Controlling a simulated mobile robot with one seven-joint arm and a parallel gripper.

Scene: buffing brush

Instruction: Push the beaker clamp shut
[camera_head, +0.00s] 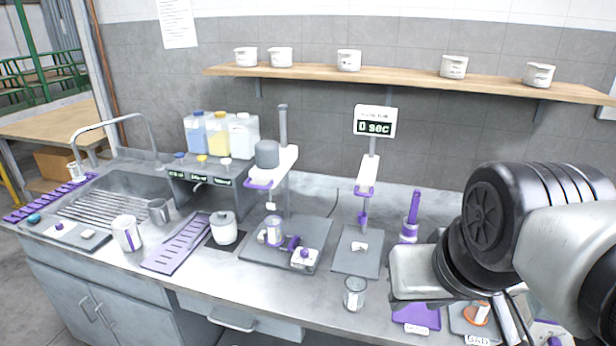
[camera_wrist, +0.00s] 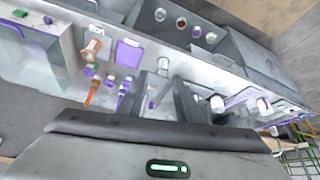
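The beaker clamp (camera_head: 291,243) is a small purple piece on a grey base plate below the middle stand. A clear beaker (camera_head: 273,231) with purple markings stands at its left end. I cannot tell whether the clamp's jaws touch the beaker. My gripper's pale hand (camera_head: 415,272) is at the right, well apart from the clamp and above the counter. Its fingers cannot be made out in the head view. In the wrist view, dark finger-like parts (camera_wrist: 187,101) rise beyond the hand's dark edge; their gap is unclear. The clamp cannot be told apart there.
A timer stand (camera_head: 375,128) reading 0 sec and a glass jar (camera_head: 355,294) stand between the clamp and my arm. A shelf (camera_head: 400,78) with several pots is above.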

